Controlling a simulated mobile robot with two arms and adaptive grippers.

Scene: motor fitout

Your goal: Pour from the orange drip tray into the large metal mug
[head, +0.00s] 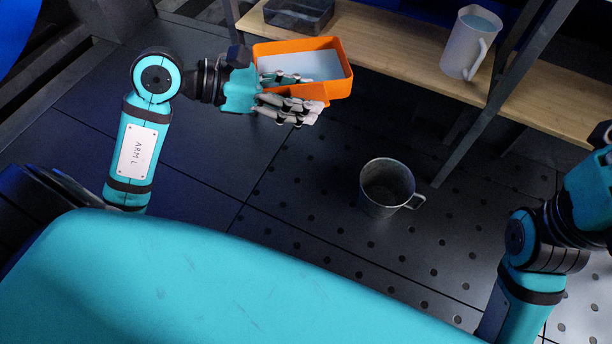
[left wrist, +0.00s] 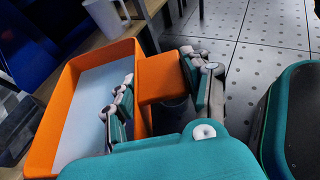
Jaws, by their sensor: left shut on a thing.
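The orange drip tray (head: 340,68) is held off the floor, roughly level, in the upper middle of the head view. A pale, flat liquid-like surface covers its inside. My left gripper (head: 303,93) is shut on its near wall, with a finger inside and others outside. In the left wrist view the tray (left wrist: 48,125) fills the left side and my left gripper (left wrist: 158,85) straddles its wall. The large metal mug (head: 387,190) stands upright on the floor, right of and nearer than the tray, handle to the right; its inside looks dark. My right gripper's fingers are outside the frame.
A wooden shelf (head: 400,52) with dark metal posts runs along the back. On it stand a white pitcher (head: 470,42) and a dark open bin (head: 298,14). The dark perforated floor around the mug is clear. My right arm is at the right edge.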

